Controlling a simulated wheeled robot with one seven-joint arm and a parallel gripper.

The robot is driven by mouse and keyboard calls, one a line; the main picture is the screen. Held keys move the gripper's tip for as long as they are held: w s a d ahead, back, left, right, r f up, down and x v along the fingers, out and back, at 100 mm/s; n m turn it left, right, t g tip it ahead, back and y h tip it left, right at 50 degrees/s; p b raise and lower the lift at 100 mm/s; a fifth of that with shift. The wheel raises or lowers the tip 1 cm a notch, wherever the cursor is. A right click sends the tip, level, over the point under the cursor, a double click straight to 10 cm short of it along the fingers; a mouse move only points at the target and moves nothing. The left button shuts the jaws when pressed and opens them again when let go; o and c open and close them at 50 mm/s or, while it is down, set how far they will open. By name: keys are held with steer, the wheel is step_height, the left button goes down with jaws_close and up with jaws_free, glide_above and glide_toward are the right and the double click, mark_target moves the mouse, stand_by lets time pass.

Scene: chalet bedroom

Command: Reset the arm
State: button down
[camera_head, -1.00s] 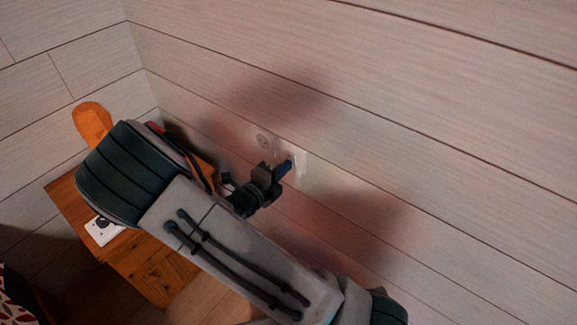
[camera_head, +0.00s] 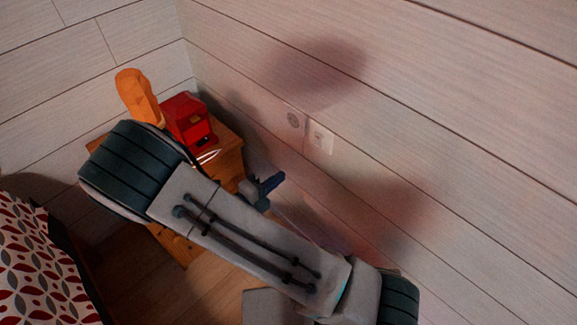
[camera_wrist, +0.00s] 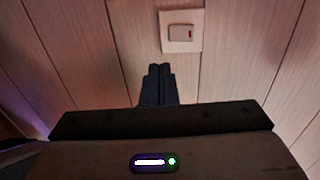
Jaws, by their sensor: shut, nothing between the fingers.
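My arm crosses the middle of the head view, and my gripper (camera_head: 272,184) shows just behind it, pointing toward the wall. In the wrist view my gripper (camera_wrist: 158,84) has its two fingers together with nothing between them. A white wall switch (camera_head: 320,138) is on the plank wall, above and to the right of my gripper and apart from it. It also shows in the wrist view as a square plate (camera_wrist: 181,31) beyond the fingertips.
A patterned bed (camera_head: 40,265) is at lower left. Wooden floor shows below.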

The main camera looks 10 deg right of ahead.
steer(key=shift+s+a, duration=0.25)
steer(key=shift+a, duration=0.05)
stand_by(0.4)
steer(key=s+d+r+m+g+y+p, duration=0.25)
steer(key=d+r+m+g, duration=0.35)
steer(key=m, duration=0.5)
steer(key=s+d+r+m+g+y+p, duration=0.2)
steer(key=s+d+r+m+g+p, duration=0.25)
steer(key=r+m, duration=0.5)
steer(key=s+d+r+m+t+y+p, duration=0.1)
steer(key=s+r+m+y+p, duration=0.2)
steer(key=r+m, duration=0.5)
steer(key=s+d+r+m+t+y+p, duration=0.1)
steer(key=r+m+y+p, duration=0.3)
steer(key=r+m, duration=0.5)
steer(key=s+m+y, duration=0.1)
steer(key=m+y, duration=0.1)
steer(key=m, duration=0.4)
steer(key=shift+s+r+t, duration=0.15)
steer(key=shift+s+t, duration=0.2)
steer(key=shift+s, duration=0.05)
